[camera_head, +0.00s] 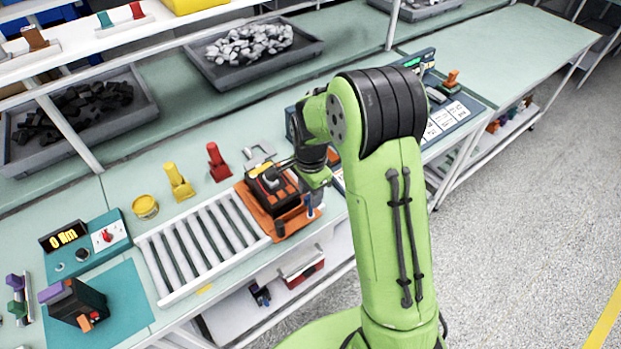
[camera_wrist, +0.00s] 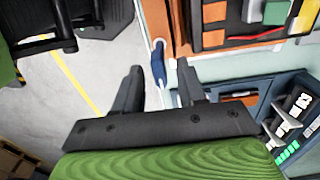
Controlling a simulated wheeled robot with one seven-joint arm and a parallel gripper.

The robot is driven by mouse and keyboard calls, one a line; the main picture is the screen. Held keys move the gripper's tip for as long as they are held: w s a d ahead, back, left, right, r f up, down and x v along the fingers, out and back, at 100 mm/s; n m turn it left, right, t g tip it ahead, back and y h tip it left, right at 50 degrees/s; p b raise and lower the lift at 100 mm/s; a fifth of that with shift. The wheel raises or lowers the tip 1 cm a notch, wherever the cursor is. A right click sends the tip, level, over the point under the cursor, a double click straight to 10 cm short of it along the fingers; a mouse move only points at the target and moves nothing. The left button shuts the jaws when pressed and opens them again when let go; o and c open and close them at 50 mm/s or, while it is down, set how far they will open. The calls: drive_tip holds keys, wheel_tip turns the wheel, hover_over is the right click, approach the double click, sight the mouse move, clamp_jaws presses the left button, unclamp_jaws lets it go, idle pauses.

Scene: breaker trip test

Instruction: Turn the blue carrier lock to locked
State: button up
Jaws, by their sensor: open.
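The blue carrier lock (camera_wrist: 158,62) is a small blue lever at the edge of the orange carrier (camera_wrist: 157,22) in the wrist view. In the head view the lock (camera_head: 309,211) shows at the right side of the orange carrier (camera_head: 256,212), which holds a black breaker unit (camera_head: 272,188). My gripper (camera_wrist: 158,78) is open, with one finger on each side of the lock's line in the wrist view. Nothing is between the fingers that I can see gripped; contact with the lock cannot be told. In the head view my arm hides most of the gripper.
A roller conveyor (camera_head: 205,240) lies left of the carrier. Yellow (camera_head: 178,182) and red (camera_head: 217,162) upright pieces stand behind it. A test panel (camera_head: 440,121) stands to the right, beyond my arm. A teal meter box (camera_head: 86,244) is at the far left.

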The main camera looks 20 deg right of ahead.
wheel_tip(320, 180, up, 15)
drive_tip(key=p, duration=0.1)
drive_tip(key=shift+p, duration=0.3)
drive_tip(key=s+r+n+t, duration=0.3)
drive_tip(key=s+r+n, duration=0.5)
drive_tip(key=s, duration=0.5)
drive_tip(key=s+f+n+t, duration=0.1)
drive_tip(key=s+n+t, duration=0.1)
drive_tip(key=s+n, duration=0.4)
drive_tip(key=s, duration=0.4)
drive_tip(key=shift+f+n+t, duration=0.3)
drive_tip(key=shift+f, duration=0.1)
drive_tip(key=shift+a, duration=0.1)
